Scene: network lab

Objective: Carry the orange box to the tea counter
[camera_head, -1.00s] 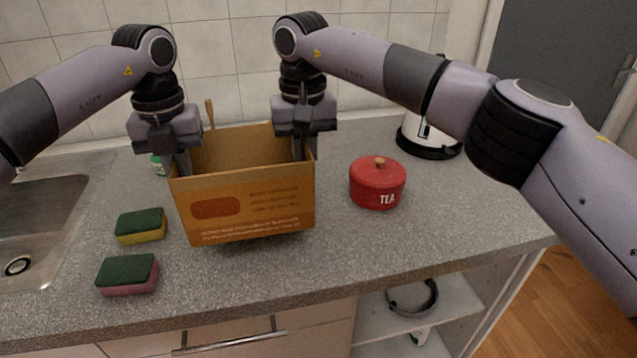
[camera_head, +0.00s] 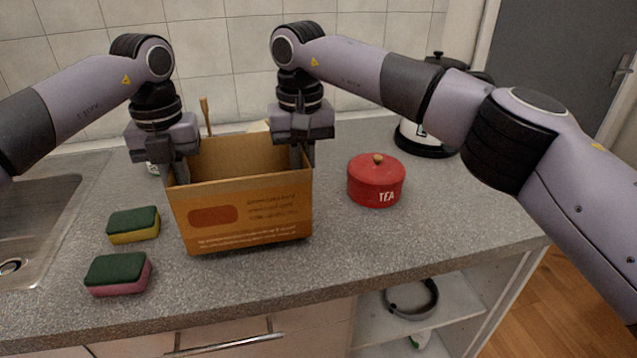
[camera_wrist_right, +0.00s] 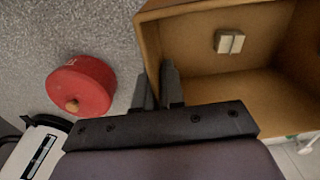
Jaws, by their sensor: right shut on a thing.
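The orange box (camera_head: 245,212), open at the top, is upright in the middle of the head view, over the grey counter (camera_head: 400,245). I cannot tell whether its underside touches the counter. My left gripper (camera_head: 180,172) is at its left wall, with the fingers on the rim. My right gripper (camera_head: 302,156) is shut on its right wall; in the right wrist view the fingers (camera_wrist_right: 158,88) straddle that wall. A small cream block (camera_wrist_right: 229,41) is inside the box. The red TEA pot (camera_head: 377,181) stands to the right of the box, apart from it.
Two green-topped sponges (camera_head: 133,225) (camera_head: 118,274) lie left of the box, beside the sink (camera_head: 35,225). A kettle (camera_head: 425,135) stands at the back right, partly behind my right arm. The counter right of the red pot is clear.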

